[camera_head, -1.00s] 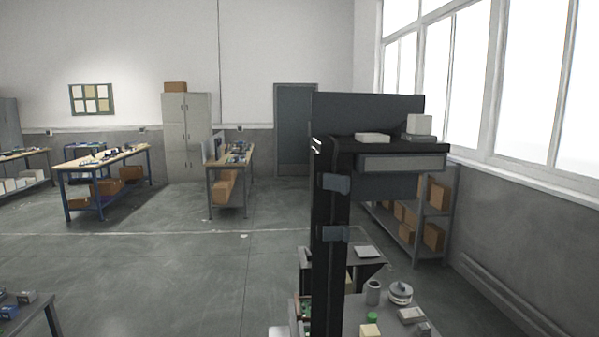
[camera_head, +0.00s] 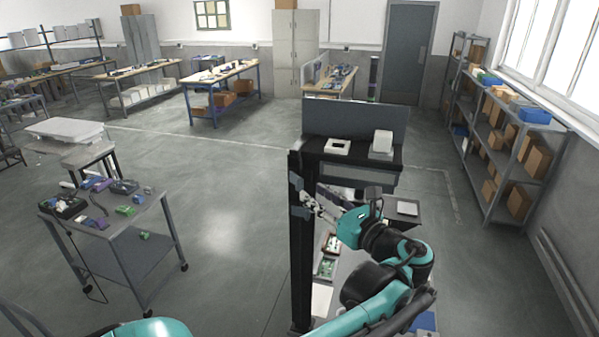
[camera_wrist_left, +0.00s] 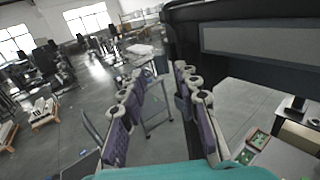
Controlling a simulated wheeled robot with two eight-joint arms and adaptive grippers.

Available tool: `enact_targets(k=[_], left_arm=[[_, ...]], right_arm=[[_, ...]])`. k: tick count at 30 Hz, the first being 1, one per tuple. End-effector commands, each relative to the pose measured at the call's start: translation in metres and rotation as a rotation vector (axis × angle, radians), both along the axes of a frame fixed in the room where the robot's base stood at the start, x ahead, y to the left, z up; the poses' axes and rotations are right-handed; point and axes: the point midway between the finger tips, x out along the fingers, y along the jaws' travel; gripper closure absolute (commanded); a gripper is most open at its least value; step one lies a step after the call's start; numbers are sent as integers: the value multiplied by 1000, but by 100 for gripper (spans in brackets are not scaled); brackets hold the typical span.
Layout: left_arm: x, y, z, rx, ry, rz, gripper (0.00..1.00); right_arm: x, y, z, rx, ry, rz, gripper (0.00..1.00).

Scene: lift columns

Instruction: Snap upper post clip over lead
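A tall black post (camera_head: 303,255) stands at the workstation with two grey-blue clips on it, an upper clip (camera_head: 296,181) and a lower clip (camera_head: 299,211). My left gripper (camera_head: 312,198) is beside the post at about clip height, its fingers pointing left. In the left wrist view (camera_wrist_left: 160,72) its two purple-padded fingers are spread with a gap between them. A grey-blue piece like a clip (camera_wrist_left: 181,106) shows beside the right finger there. I cannot make out the lead, or whether the upper clip is open or closed. My right gripper is not in view.
A grey panel and shelf (camera_head: 345,176) sit right of the post, with a white box (camera_head: 382,142) on top. A green board (camera_head: 327,268) lies below. A wheeled cart (camera_head: 133,245) with several tools stands left. A storage rack (camera_head: 512,150) stands right. The floor between is clear.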

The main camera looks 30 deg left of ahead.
Motion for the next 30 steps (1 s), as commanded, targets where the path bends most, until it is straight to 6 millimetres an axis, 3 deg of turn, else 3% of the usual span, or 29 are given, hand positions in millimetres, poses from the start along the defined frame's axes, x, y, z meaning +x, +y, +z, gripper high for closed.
enact_targets(k=[6, 12, 23, 27, 30], left_arm=[[12, 36, 0, -3, -1, 6, 68], [22, 58, -1, -3, -2, 3, 68], [25, 64, -1, -4, -3, 0, 68], [25, 64, -1, -4, -3, 0, 100], [24, 64, -1, -4, -3, 1, 100]], right_arm=[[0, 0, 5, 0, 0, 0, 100], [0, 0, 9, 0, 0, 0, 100], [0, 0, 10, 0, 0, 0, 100], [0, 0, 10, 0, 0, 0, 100], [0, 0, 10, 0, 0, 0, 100]])
